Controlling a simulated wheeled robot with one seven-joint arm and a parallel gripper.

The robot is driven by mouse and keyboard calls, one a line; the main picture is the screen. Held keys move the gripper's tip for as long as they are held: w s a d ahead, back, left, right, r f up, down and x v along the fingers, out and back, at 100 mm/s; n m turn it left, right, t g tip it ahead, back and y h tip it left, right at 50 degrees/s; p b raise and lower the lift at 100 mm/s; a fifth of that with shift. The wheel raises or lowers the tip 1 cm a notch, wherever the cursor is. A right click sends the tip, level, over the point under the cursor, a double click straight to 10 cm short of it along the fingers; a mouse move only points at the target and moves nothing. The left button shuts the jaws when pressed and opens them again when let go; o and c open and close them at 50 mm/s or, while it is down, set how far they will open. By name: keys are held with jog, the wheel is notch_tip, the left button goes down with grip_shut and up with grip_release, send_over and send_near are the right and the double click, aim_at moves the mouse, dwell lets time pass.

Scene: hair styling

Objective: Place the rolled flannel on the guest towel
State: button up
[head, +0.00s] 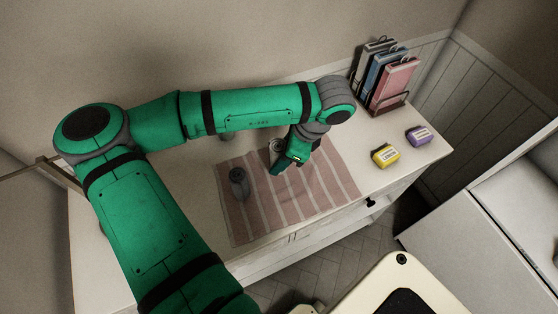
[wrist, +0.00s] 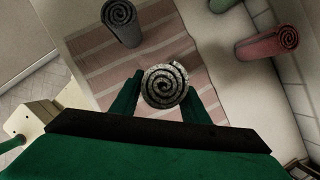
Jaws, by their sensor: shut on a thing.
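The guest towel (head: 240,222) is a pink and pale striped cloth lying flat on the white cabinet top; it also shows in the wrist view (wrist: 100,52). In the head view my gripper (head: 285,160) is over the towel, partly hiding the held roll (head: 276,146). I cannot tell whether the roll touches the towel. A second grey roll (head: 238,183) stands upright on the towel's left part, also in the wrist view (wrist: 122,24).
A pink roll (wrist: 268,43) stands off the towel in the wrist view, with another grey roll (wrist: 221,4) at the top edge. Yellow (head: 385,155) and purple (head: 418,135) packs lie right of the towel. A rack of folders (head: 390,80) stands at the back right.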

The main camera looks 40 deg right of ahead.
jog(key=shift+w+d+f, duration=0.35)
jog(key=shift+f, duration=0.25)
jog(key=shift+w+d+f, duration=0.35)
jog(key=shift+f, duration=0.2)
jog(key=shift+w+f, duration=0.2)
jog(key=shift+f, duration=1.6)
jog(key=shift+f, duration=0.15)
jog(key=o, duration=1.1)
jog(key=shift+o, duration=0.2)
jog(key=v, duration=1.2)
jog(key=shift+r, duration=0.2)
